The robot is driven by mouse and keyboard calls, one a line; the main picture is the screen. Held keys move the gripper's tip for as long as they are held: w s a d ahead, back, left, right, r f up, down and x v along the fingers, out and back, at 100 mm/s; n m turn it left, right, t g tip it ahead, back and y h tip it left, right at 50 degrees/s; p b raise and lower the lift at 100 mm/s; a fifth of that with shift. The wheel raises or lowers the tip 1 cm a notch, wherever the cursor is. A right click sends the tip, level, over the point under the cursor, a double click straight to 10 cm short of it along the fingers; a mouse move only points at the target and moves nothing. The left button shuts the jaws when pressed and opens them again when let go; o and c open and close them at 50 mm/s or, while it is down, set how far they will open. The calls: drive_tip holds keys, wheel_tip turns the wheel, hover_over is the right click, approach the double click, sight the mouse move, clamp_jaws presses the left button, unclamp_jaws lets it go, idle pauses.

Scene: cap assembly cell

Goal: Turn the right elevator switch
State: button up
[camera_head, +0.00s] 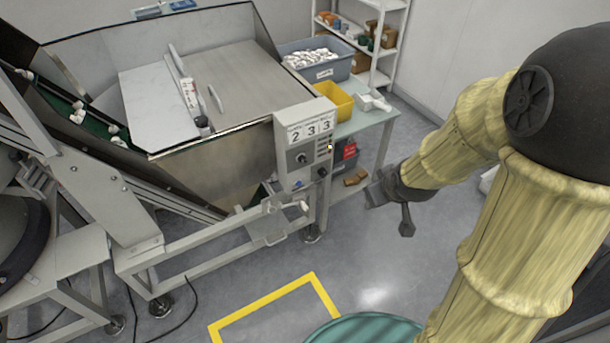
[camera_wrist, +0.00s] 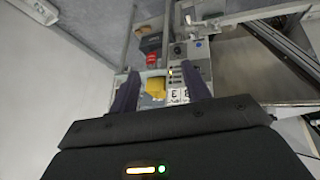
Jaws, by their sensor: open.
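The grey control box (camera_head: 303,150) stands at the front right corner of the metal hopper, with "2 3 3" labels on its upper face. A black knob (camera_head: 302,158) sits on its left part, and a second dark knob (camera_head: 321,172) sits lower on the right. Which of these is the right elevator switch I cannot tell for certain. My gripper (camera_head: 389,212) is open and empty, to the right of the box and apart from it. In the wrist view the box (camera_wrist: 190,72) appears upside down, beyond the fingers, with a dark knob (camera_wrist: 178,50) visible.
A small table (camera_head: 371,122) behind the box carries a yellow bin (camera_head: 336,100). A grey-blue bin (camera_head: 318,70) of white parts stands behind it. A metal bracket (camera_head: 268,222) juts out below the box. The floor in front, with yellow tape (camera_head: 262,303), is mostly clear.

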sight(304, 162)
drive_tip(key=w+a+f+n+t+y+b, duration=0.4)
drive_tip(key=w+a+f+n+b, duration=0.1)
drive_tip(key=f+b, duration=0.5)
drive_tip(key=w+a+f+n+t+y+b, duration=0.4)
drive_tip(key=w+f+b, duration=0.3)
drive_tip(key=b, duration=0.8)
wheel_tip(304, 162, down, 4)
drive_tip(key=shift+w+a+r+n+y, duration=0.2)
drive_tip(key=shift+w+a+n+y, duration=0.25)
drive_tip(key=shift+n+y, duration=0.3)
drive_tip(key=b+x, duration=0.1)
drive_tip(key=x, duration=1.6)
drive_tip(key=shift+w+r, duration=0.15)
drive_tip(key=shift+r, duration=0.05)
drive_tip(key=shift+c, duration=0.2)
drive_tip(key=c, duration=0.9)
drive_tip(key=shift+c, duration=0.2)
